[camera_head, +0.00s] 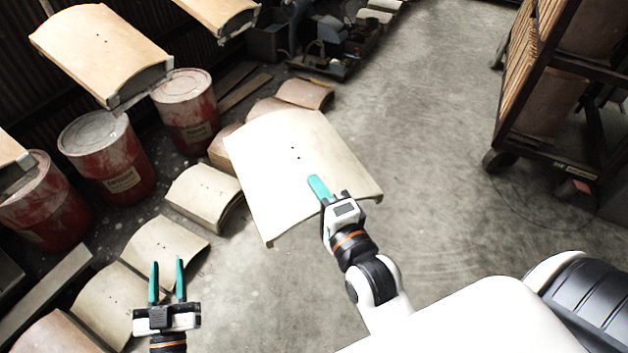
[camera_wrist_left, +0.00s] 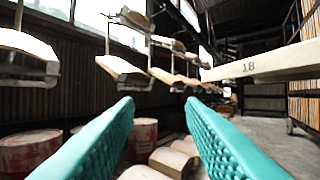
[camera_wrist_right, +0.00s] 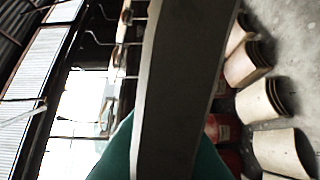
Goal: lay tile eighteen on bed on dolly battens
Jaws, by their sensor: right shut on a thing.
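Tile eighteen, a large pale curved tile (camera_head: 290,165), is held up in the air in the middle of the head view. Its edge, marked 18, shows in the left wrist view (camera_wrist_left: 262,66). My right gripper (camera_head: 320,190) is shut on its near edge; in the right wrist view the tile edge (camera_wrist_right: 180,90) runs between the fingers. My left gripper (camera_head: 167,268) is open and empty, left of the tile and apart from it. The dolly (camera_head: 592,172), a dark frame with wooden battens (camera_head: 517,65), stands at the upper right. Its bed is partly cut off by the picture edge.
Tiles hang from the conveyor (camera_head: 100,50) at the upper left. Red drums (camera_head: 110,160) stand below them. Stacks of tiles (camera_head: 203,195) lie on the floor along the left. The concrete floor (camera_head: 430,140) between the held tile and the dolly is clear.

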